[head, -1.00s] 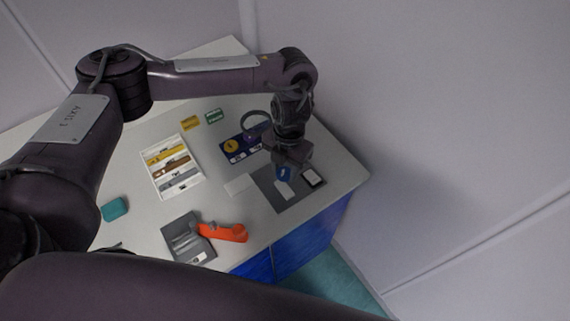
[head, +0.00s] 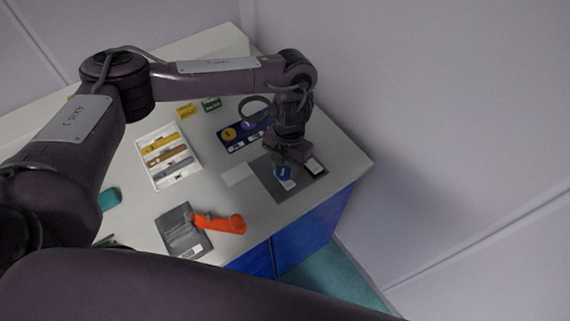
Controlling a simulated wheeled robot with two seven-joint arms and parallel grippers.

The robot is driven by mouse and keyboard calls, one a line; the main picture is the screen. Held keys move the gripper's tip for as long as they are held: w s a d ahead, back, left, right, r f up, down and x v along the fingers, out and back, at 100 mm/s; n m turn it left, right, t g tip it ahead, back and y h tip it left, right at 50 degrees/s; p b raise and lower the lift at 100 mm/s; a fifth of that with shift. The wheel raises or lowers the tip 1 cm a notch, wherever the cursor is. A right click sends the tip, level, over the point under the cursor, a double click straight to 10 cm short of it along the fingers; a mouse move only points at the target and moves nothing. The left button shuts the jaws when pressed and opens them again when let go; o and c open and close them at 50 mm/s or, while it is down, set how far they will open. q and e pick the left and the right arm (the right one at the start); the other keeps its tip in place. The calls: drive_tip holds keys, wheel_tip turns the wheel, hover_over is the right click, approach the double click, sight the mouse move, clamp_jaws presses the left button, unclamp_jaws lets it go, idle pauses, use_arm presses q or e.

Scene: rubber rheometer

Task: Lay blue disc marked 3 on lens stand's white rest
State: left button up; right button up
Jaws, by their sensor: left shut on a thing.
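My left gripper (head: 286,160) points down at the right end of the table and is shut on a small blue piece with a white mark (head: 283,173), which I take to be the blue disc; the mark is too small to read surely. The piece is over a grey plate (head: 270,182), just above or at a white patch (head: 287,185); I cannot tell whether they touch. A dark lens-like ring (head: 255,100) shows left of my left wrist; its support is hidden behind the arm. My right gripper is out of view.
A dark blue tray (head: 233,147) holds a yellow disc (head: 229,134) and a purple one. A white-topped dark block (head: 315,166) is right of the gripper. A white tray (head: 154,175), an orange tool (head: 222,223) and a grey case (head: 177,232) lie left.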

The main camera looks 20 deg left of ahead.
use_arm(q)
drive_tip(key=shift+f+b, duration=0.65)
drive_tip(key=shift+f, duration=0.1)
drive_tip(key=o, duration=1)
drive_tip(key=r, duration=0.5)
drive_tip(key=w+r, duration=0.1)
drive_tip(key=r, duration=0.1)
drive_tip(key=shift+d+r, duration=0.15)
drive_tip(key=shift+r, duration=0.2)
